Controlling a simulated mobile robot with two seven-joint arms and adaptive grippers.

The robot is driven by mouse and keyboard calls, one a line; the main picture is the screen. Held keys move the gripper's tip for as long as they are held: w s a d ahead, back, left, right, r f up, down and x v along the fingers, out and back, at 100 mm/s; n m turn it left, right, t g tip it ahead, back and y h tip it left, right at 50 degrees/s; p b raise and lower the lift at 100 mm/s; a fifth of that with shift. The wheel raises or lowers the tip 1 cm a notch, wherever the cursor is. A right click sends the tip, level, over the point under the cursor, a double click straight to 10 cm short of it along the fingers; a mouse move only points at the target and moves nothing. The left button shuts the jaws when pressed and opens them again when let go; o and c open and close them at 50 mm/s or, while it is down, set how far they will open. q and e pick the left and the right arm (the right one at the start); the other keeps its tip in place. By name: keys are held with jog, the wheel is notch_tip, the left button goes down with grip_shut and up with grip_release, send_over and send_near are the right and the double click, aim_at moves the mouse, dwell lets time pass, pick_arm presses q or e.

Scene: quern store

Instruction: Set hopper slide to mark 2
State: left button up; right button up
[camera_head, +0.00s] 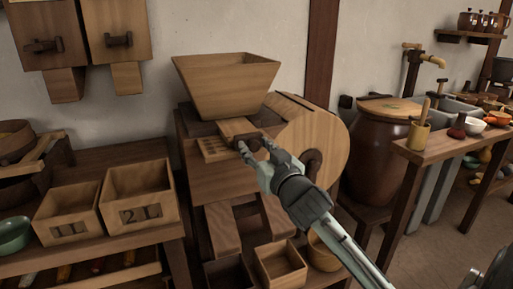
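The wooden hopper (225,85) sits on top of the mill at the middle of the view. Below it, the light wooden hopper slide (238,127) sticks out toward me, with a dark knob (255,144) at its front end. A small plate with marks (213,147) lies beside the slide on its left; the marks are too small to read. My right gripper (251,146) comes in from the lower right, its fingers around the knob and apparently closed on it. The fingers partly hide the knob. My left gripper is not in view.
The round wooden mill drum (318,145) stands close right of my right gripper. Boxes labelled 1L (68,228) and 2L (140,213) stand on the left shelf. Small open bins (281,266) sit below the mill. A lidded barrel (379,160) and narrow table (440,153) are at right.

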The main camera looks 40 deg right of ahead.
jog(key=v, duration=0.7)
jog(key=shift+s, duration=0.25)
dwell(0.5)
notch_tip(320, 180, down, 26)
jog(key=s+n+g+y, duration=0.1)
jog(key=s+g, duration=0.2)
jog(key=g, duration=0.4)
jog(key=s+a+f+n+g+y, duration=0.1)
jog(key=s+a+f+g, duration=0.2)
jog(key=s+f, duration=0.5)
jog(key=s+a+f+n+g+y, duration=0.1)
jog(key=s+a+f+g, duration=0.3)
jog(key=f, duration=1)
jog(key=s+a+n, duration=0.1)
jog(key=s, duration=0.2)
jog(key=shift+s+f, duration=0.35)
jog(key=shift+a, duration=0.15)
jog(key=shift+c, duration=0.4)
